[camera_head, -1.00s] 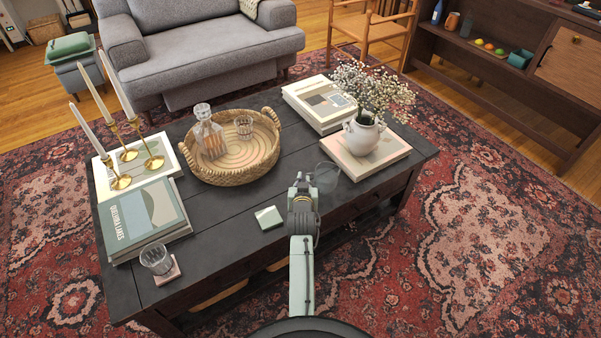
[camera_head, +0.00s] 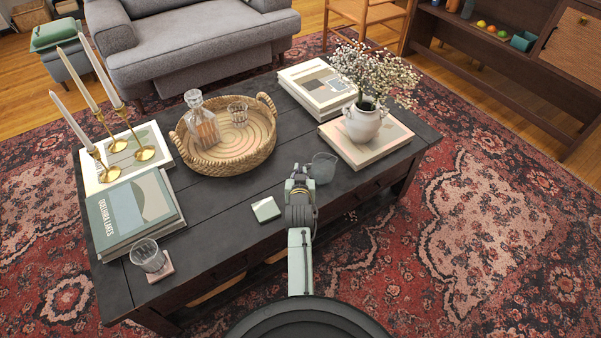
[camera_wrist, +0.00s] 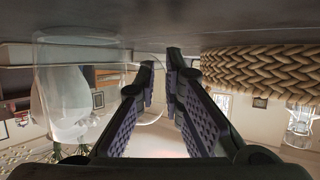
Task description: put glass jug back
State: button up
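The clear glass jug (camera_head: 325,168) stands on the dark coffee table near its front edge, just right of my gripper (camera_head: 299,172). The wrist view is upside down, with the tabletop along the top. There the jug (camera_wrist: 60,110) is at the left, and its curved handle reaches into the gap between my fingers. My gripper (camera_wrist: 161,66) is open, with its two padded fingers apart around the handle. I cannot tell whether a finger touches the glass.
A light square coaster (camera_head: 265,209) lies left of my gripper. The wicker tray (camera_head: 225,166) holds a decanter (camera_head: 203,127) and a tumbler (camera_head: 238,114). The white flower vase (camera_head: 362,124) stands on books behind the jug. Another glass (camera_head: 148,256) stands at the front left.

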jog(key=o, duration=0.4)
jog(key=shift+o, duration=0.2)
jog(key=shift+r, duration=0.1)
